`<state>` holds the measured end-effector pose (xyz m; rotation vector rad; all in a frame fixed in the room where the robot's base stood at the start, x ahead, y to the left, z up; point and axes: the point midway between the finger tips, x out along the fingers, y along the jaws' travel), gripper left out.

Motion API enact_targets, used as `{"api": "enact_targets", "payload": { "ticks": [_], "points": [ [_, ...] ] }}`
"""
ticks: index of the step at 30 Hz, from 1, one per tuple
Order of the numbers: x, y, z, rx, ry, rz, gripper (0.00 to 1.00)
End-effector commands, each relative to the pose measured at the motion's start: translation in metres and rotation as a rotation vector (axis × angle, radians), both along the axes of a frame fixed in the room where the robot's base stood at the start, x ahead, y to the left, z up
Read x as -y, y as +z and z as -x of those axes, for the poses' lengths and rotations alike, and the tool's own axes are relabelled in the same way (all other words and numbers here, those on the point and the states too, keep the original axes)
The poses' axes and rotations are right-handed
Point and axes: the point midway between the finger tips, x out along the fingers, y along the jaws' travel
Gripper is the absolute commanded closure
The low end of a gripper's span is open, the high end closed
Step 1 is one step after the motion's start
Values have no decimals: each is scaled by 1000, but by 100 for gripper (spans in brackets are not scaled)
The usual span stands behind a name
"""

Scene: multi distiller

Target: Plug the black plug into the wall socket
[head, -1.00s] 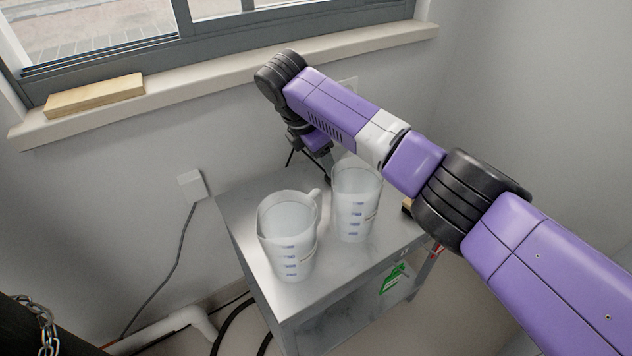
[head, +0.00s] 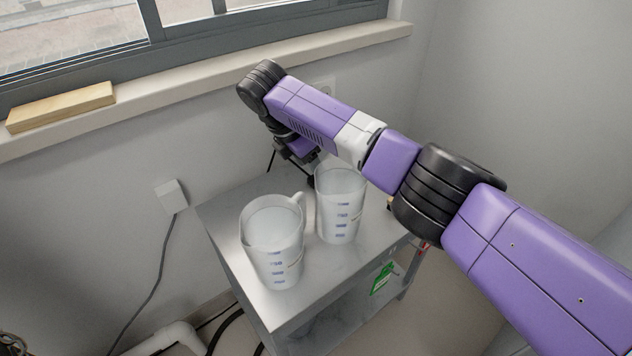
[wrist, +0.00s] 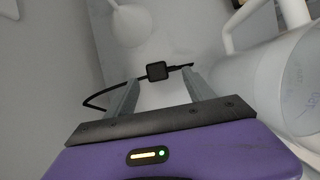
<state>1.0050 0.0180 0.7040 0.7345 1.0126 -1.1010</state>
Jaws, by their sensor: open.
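The black plug (wrist: 157,71) shows in the wrist view as a small dark square block with thin black ends running left and right. It lies between and just beyond the tips of my gripper (wrist: 161,79), whose two grey fingers are apart, with no clear grip on it. In the head view my gripper (head: 291,168) is low over the back of the grey table, behind the right jug, and the plug cannot be made out.
Two white measuring jugs (head: 273,245) (head: 340,210) stand on the grey table (head: 225,215); in the wrist view a jug (wrist: 295,85) is close right of my fingers. A white wall box (head: 171,197) with a grey cable is at left. The window sill holds a wooden block (head: 62,106).

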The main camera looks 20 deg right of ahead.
Motion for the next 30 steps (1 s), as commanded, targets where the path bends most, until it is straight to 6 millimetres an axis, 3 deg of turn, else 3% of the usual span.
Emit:
{"api": "enact_targets", "payload": {
  "ticks": [13,26,30],
  "points": [
    [13,-46,-11,0,-1,1,38],
    [15,-49,-11,1,0,0,38],
    [15,-49,-11,1,0,0,66]
  ]
}}
